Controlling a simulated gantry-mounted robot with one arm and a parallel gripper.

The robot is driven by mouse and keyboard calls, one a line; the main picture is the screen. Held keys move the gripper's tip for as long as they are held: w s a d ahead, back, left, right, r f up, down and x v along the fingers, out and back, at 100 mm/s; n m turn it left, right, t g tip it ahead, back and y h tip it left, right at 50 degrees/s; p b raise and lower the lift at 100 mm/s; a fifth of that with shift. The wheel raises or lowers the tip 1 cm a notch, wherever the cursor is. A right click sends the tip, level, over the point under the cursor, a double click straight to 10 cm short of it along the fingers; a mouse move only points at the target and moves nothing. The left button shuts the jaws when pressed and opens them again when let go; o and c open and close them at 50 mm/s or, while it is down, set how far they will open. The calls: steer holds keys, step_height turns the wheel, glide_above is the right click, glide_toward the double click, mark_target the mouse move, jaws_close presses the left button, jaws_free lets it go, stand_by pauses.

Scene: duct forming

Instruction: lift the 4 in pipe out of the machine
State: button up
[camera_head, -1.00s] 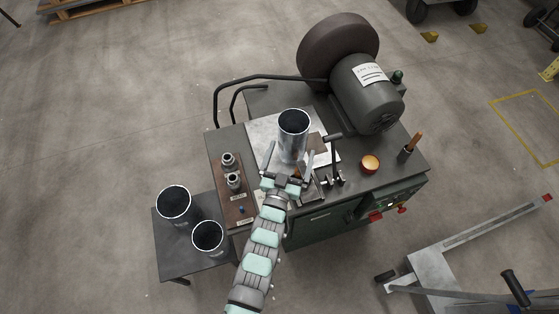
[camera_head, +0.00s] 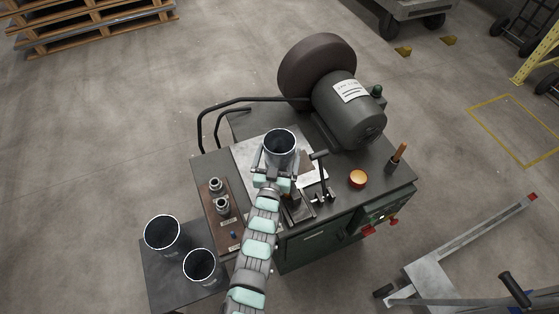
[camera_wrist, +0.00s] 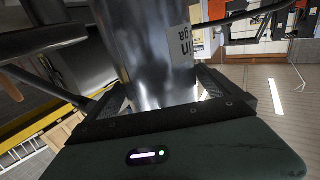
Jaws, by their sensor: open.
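The shiny metal pipe (camera_head: 281,148) stands upright on the machine (camera_head: 345,195), its dark open top facing up. My gripper (camera_head: 277,160) is at the pipe's near side, with one finger on each side of it. In the wrist view the pipe (camera_wrist: 152,45) rises between the two open fingers (camera_wrist: 165,95), and part of a white label shows at its right. A narrow gap seems to show at the right finger; whether the left finger touches is unclear. The pipe's lower end is hidden behind my gripper.
A motor (camera_head: 350,108) with a large dark wheel (camera_head: 317,68) stands behind the pipe. A lever (camera_head: 320,175) is close on the right. Fittings (camera_head: 221,204) sit at the left. Two other pipes (camera_head: 162,233) (camera_head: 200,266) stand on a low side table (camera_head: 150,275).

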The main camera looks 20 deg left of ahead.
steer(key=shift+w+a, duration=0.15)
steer(key=shift+w, duration=0.55)
steer(key=c, duration=1.8)
steer(key=shift+c, duration=0.2)
steer(key=shift+r, duration=0.1)
